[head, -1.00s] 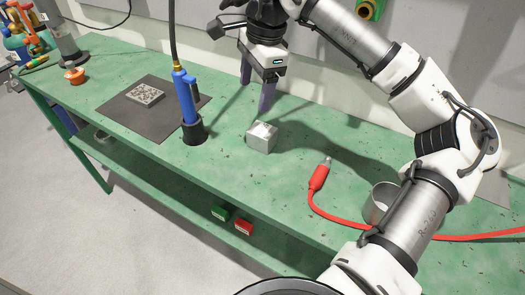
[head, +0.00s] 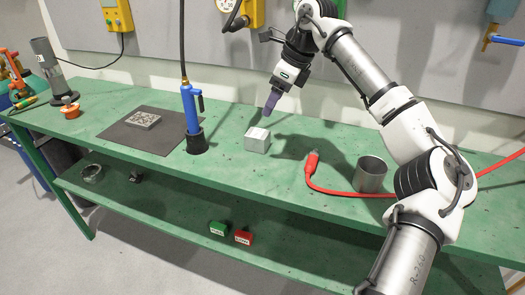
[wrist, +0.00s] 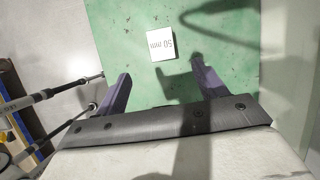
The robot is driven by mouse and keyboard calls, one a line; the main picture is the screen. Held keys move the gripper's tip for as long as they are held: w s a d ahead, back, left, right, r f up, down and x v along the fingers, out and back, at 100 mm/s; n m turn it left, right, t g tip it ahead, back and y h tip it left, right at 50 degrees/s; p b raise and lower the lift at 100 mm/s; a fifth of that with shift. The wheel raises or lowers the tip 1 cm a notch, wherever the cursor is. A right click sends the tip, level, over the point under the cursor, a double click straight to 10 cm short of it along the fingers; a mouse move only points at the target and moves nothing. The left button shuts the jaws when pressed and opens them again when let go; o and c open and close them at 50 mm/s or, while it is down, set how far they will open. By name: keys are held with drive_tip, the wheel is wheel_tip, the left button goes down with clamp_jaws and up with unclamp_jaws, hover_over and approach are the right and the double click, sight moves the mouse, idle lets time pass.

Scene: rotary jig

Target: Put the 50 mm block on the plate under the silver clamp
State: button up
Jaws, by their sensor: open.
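The 50 mm block (head: 257,140) is a small silver-grey cube on the green bench, right of the blue tool. In the wrist view its top face (wrist: 160,44) carries the label "50 mm". My gripper (head: 270,103) is above and slightly right of the block, apart from it. In the wrist view my gripper (wrist: 161,68) has its two purple fingers spread with nothing between them, and the block lies beyond the fingertips. I cannot make out a silver clamp or a plate under one in these frames.
A blue tool (head: 189,108) stands in a black holder left of the block. A dark mat (head: 118,134) bears a patterned grey square (head: 143,119). A red cable (head: 330,190) and metal cup (head: 370,175) are to the right. Green and red boxes (head: 243,237) sit on the lower shelf.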

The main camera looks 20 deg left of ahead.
sight(259, 133)
drive_tip(key=p+x, duration=0.1)
drive_tip(key=x, duration=0.7)
drive_tip(key=shift+w+f, duration=0.15)
drive_tip(key=shift+f, duration=0.15)
drive_tip(key=shift+p+x, duration=0.75)
drive_tip(key=shift+x, duration=1.95)
drive_tip(key=c, duration=1.3)
drive_tip(key=shift+r, duration=0.1)
drive_tip(key=shift+c, duration=0.7)
drive_tip(key=shift+r, duration=0.1)
